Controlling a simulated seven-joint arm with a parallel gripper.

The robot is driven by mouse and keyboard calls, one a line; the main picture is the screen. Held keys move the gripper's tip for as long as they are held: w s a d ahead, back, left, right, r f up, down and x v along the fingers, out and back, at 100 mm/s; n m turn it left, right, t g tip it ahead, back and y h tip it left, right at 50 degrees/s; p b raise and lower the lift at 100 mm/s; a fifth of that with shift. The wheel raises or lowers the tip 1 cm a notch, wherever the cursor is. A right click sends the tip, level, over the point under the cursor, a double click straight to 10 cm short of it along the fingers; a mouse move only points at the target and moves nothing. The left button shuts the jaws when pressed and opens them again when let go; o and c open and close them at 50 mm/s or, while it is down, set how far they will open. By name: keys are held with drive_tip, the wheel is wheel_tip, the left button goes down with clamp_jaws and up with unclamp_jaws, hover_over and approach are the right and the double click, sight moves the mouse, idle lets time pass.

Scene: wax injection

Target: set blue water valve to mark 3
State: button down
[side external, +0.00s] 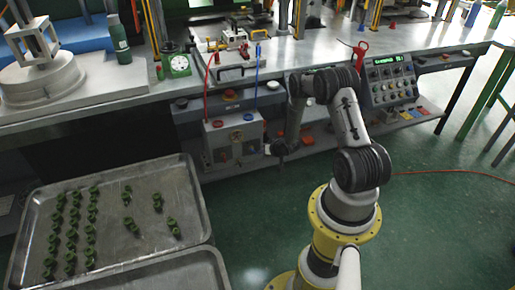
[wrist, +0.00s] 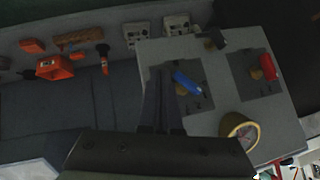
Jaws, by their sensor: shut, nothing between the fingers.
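The blue water valve (wrist: 186,83) shows in the wrist view as a blue handle on a dark square plate, on the face of a grey box (wrist: 214,60). My gripper (wrist: 162,72) is shut and empty, its fingers just left of the blue handle in that view. I cannot tell whether they touch it. The marks around the valve are too dark and small to read. In the side view, my gripper (side external: 277,149) is at the right side of the grey valve box (side external: 218,153) under the bench.
A red valve (wrist: 267,67) and a round gauge (wrist: 239,131) share the box face. A red hose (side external: 206,90) and a blue hose (side external: 257,72) hang down near the box. A control panel (side external: 388,80) stands to the right. A tray (side external: 110,180) of green pieces is at left.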

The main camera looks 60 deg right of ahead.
drive_tip(key=shift+w+a+r, duration=0.35)
drive_tip(key=shift+w+a, duration=0.25)
drive_tip(key=shift+w, duration=0.1)
idle(0.3)
drive_tip(key=v, duration=1.4)
drive_tip(key=shift+s+d+f, duration=0.25)
drive_tip(key=shift+s+d, duration=0.05)
drive_tip(key=shift+s, duration=0.1)
